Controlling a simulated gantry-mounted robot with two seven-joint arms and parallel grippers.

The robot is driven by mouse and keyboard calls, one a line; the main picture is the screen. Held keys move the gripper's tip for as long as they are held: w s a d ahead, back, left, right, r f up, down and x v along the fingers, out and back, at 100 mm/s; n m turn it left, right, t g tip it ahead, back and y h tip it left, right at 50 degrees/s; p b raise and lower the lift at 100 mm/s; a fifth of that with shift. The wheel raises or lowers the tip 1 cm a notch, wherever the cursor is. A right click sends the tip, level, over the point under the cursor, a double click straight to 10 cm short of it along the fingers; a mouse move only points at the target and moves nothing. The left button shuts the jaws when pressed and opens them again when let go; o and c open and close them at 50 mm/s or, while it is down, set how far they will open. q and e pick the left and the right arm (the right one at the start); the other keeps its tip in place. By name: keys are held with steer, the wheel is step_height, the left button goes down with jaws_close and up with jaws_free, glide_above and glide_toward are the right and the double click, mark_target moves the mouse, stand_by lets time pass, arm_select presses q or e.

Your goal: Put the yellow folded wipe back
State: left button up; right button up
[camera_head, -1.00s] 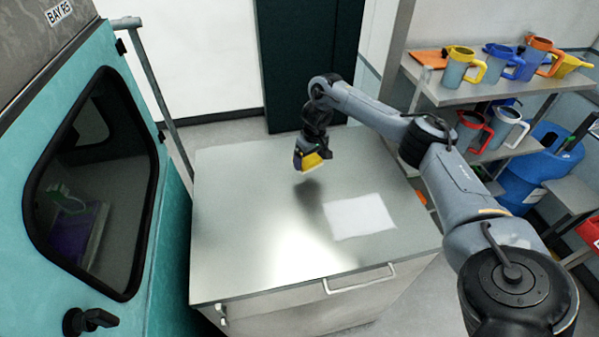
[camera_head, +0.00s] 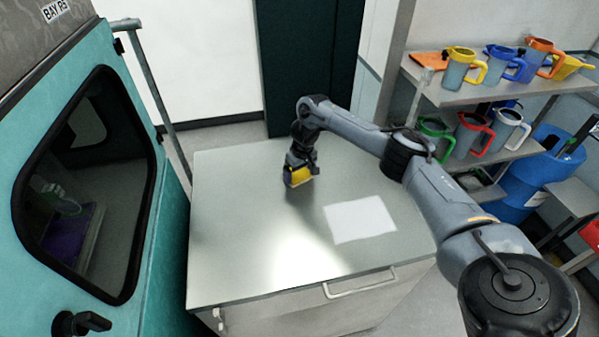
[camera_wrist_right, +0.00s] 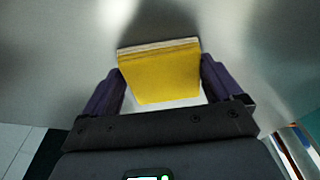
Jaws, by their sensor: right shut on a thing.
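The yellow folded wipe (camera_wrist_right: 162,77) is a flat folded pad with a pale layered edge. It sits between the two dark purple fingers of my right gripper (camera_wrist_right: 163,66), which is shut on it. In the head view the wipe (camera_head: 298,178) hangs below my right gripper (camera_head: 299,174), at or just above the back middle of the metal worktop (camera_head: 235,240). I cannot tell whether it touches the surface. A white flat square (camera_head: 360,220) lies on the worktop to the right of the gripper. My left gripper is not in view.
A teal cabinet with a dark window (camera_head: 85,190) stands along the left, with a grey rail post (camera_head: 157,95) behind it. Shelves (camera_head: 435,92) with several coloured-handled mugs stand at the right. The worktop's front and left are clear.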

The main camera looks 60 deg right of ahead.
mark_target(302, 176)
steer(key=shift+f, duration=0.1)
steer(key=o, duration=0.7)
steer(key=shift+r, duration=0.55)
steer(key=r+p, duration=0.2)
steer(key=r, duration=0.1)
steer(key=s+r+p, duration=0.1)
steer(key=r+p, duration=0.1)
steer(key=r, duration=0.2)
steer(key=r+p, duration=0.2)
steer(key=r, duration=0.2)
steer(key=shift+s+a, duration=0.3)
steer(key=shift+a, duration=0.05)
